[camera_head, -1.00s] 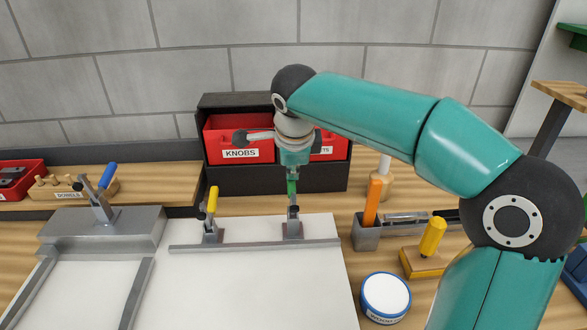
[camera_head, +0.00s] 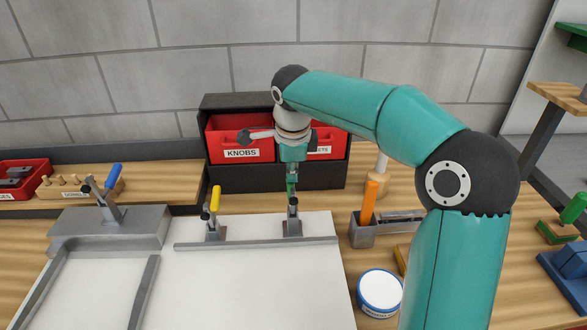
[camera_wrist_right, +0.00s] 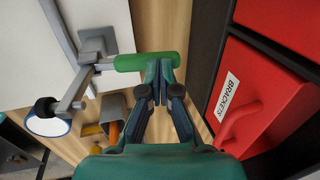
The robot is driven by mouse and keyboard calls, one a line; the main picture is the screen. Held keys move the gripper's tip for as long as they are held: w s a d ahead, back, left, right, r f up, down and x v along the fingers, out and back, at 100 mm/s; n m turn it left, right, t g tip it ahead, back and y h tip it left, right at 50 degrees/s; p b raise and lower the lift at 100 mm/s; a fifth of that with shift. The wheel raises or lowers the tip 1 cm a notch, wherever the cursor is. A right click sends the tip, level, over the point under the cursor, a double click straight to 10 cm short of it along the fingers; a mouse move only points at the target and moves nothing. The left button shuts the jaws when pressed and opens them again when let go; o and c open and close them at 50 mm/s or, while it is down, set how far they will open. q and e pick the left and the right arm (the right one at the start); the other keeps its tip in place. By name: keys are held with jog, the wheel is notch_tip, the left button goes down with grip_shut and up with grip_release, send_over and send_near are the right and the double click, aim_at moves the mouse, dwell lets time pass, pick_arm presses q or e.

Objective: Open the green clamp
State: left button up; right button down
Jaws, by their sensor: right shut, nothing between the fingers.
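The green clamp (camera_head: 293,228) stands on the rail at the far edge of the white board (camera_head: 250,285). Its green handle (camera_head: 291,188) points up, partly hidden by my right gripper (camera_head: 291,178), which reaches down from above. In the right wrist view the green handle (camera_wrist_right: 140,61) lies across the tips of my right gripper (camera_wrist_right: 160,68). The fingers are shut together with nothing between them. The tips are at the handle's side; I cannot tell whether they touch it. My left gripper is not in view.
A yellow-handled clamp (camera_head: 214,205) stands left of the green one, and a blue-handled clamp (camera_head: 108,190) further left. Red bins (camera_head: 239,132) stand close behind my right gripper. A holder with an orange handle (camera_head: 368,205) and a round tin (camera_head: 380,291) are at the right.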

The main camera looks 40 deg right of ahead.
jog(key=shift+r+p, duration=0.45)
jog(key=shift+r, duration=0.1)
jog(key=p+v, duration=0.2)
jog(key=v, duration=0.1)
jog(key=shift+w, duration=0.1)
jog(key=v, duration=0.9)
jog(key=shift+r+p, duration=0.45)
